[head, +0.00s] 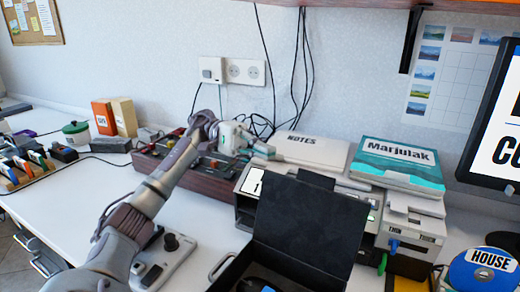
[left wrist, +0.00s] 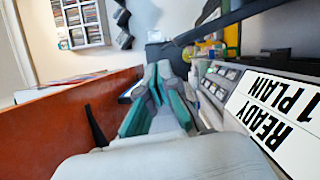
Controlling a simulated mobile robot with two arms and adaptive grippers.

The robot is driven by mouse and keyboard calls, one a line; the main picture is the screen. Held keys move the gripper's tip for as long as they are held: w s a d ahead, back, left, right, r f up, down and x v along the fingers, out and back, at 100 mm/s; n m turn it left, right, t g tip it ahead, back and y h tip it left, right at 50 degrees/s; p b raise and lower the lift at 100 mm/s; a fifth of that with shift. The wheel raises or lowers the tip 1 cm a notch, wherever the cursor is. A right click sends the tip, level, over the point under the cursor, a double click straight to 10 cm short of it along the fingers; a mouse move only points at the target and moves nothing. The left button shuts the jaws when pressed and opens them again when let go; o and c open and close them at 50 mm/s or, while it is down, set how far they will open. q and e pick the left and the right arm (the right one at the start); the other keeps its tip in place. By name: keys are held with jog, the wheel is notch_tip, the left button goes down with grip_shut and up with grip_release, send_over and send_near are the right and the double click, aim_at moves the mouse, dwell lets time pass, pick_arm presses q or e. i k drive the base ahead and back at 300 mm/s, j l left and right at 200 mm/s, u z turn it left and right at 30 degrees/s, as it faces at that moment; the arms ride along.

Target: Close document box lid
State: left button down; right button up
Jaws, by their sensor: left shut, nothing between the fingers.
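The document box (head: 221,268) is at the bottom centre of the head view, cut off by the lower edge. Its black lid (head: 305,222) stands open, tilted up and leaning back in front of the printer. A dark object lies inside the box. My left gripper (head: 268,152) is behind and above the lid's upper left corner, near the printer's top left. It is apart from the lid in the picture. In the left wrist view its teal-and-grey fingers (left wrist: 158,88) are closed together with nothing between them. My right gripper is in neither view.
A printer (head: 247,190) with a display stands behind the lid; its display reads "READY 1 PLAIN" in the left wrist view (left wrist: 275,110). A brown wooden tray (head: 150,163) lies beneath my left arm. A teal box (head: 397,165) and monitor (head: 497,130) are right.

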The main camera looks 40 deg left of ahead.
aim_at(303, 219)
jog(key=k, duration=1.5)
